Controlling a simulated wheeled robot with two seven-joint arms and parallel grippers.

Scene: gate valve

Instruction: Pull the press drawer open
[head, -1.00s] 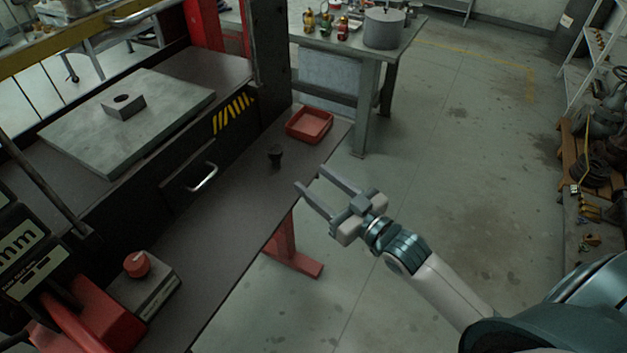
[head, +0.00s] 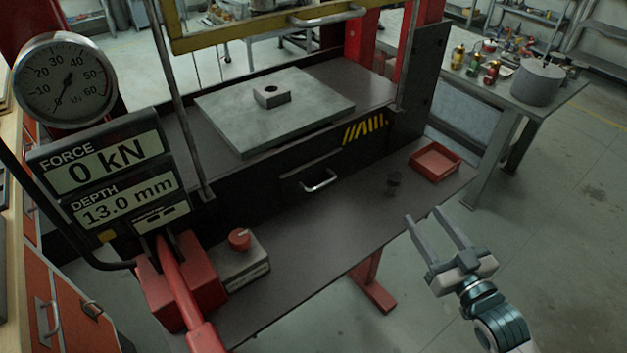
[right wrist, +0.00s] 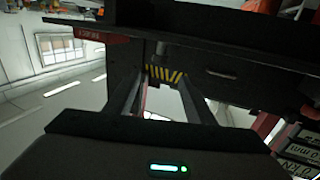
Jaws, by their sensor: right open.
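The press drawer (head: 299,180) is a dark front panel with a silver bar handle (head: 320,181), set under the press bed. It looks shut, flush with the dark front. In the right wrist view the handle (right wrist: 222,73) shows right of the yellow-black stripes. My right gripper (head: 436,215) is open and empty, near the front edge of the dark work shelf, to the right of the handle and apart from it. Its two fingers also show in the right wrist view (right wrist: 157,90). My left gripper is out of view.
A red tray (head: 435,174) and a small dark cylinder (head: 394,183) sit on the dark shelf (head: 300,240) right of the drawer. A control box with a red knob (head: 239,240) stands at left, beside a red lever (head: 185,290). The shelf before the drawer is clear.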

